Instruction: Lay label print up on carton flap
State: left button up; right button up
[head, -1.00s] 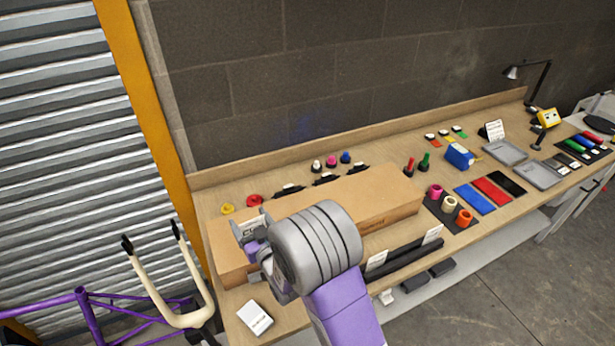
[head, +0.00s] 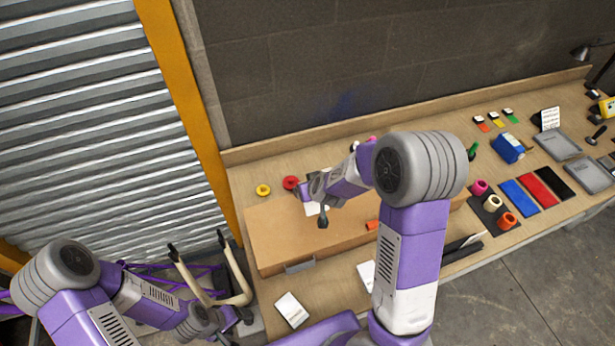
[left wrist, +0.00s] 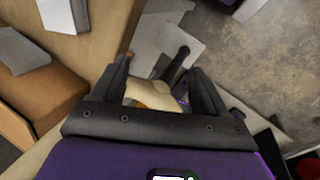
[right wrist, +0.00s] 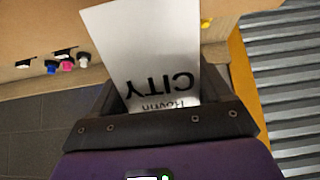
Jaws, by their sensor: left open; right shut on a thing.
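My right gripper (head: 310,200) is above the brown carton (head: 275,240), near its back edge. It is shut on a white label (right wrist: 150,50), which sticks out between its fingers in the right wrist view. The label's print, with "CITY" readable, faces that camera and reads upside down. In the head view only a small white part of the label (head: 314,209) shows. Whether it touches the carton cannot be told. My left gripper (left wrist: 160,85) is open and empty, low beside the bench's left end. A cream forked holder (left wrist: 148,90) shows beyond its fingers.
A white box (head: 292,310) lies on the bench in front of the carton. A grey plate (head: 300,266) is at the carton's front. Yellow (head: 263,190) and red (head: 291,183) rolls sit behind it. The cream fork (head: 235,298) stands by the shutter.

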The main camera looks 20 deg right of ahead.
aim_at(317, 206)
jog(key=f+b, duration=0.4)
jog(key=shift+s, duration=0.25)
notch_tip(317, 206, down, 4)
jog(key=b, duration=0.4)
jog(key=o, duration=0.9)
jog(key=shift+o, duration=0.2)
jog(key=p+v, duration=0.3)
jog(key=v, duration=0.4)
jog(key=shift+r, duration=0.15)
jog(key=shift+s, duration=0.2)
